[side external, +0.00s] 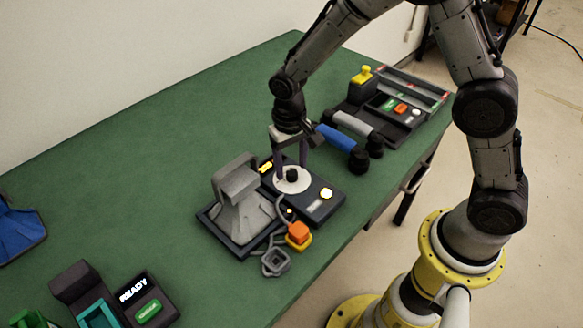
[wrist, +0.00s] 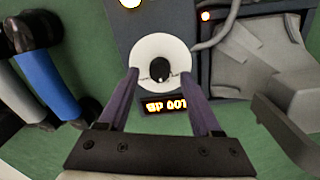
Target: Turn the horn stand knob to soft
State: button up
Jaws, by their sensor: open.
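The horn stand has a dark base (side external: 324,207) with a grey horn (side external: 243,195) on its left part. The knob (side external: 291,176) is a small black knob on a round white dial (side external: 281,185); in the wrist view the knob (wrist: 160,69) sits at the dial's centre. Marks on the dial are too small to read. My gripper (side external: 291,160) is open and points down over the dial. In the wrist view its two purple fingers (wrist: 165,88) stand on either side of the knob, toward the dial's lower edge. I cannot tell whether they touch anything.
A lit display (wrist: 166,106) and a glowing round button (side external: 326,193) are on the base. Blue (side external: 336,138) and grey (side external: 356,124) handsets lie close behind. An orange-and-yellow piece (side external: 299,235) and a grey cord lie in front. Green table is clear at back left.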

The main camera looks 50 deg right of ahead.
jog(key=shift+f, duration=0.95)
grip_shut()
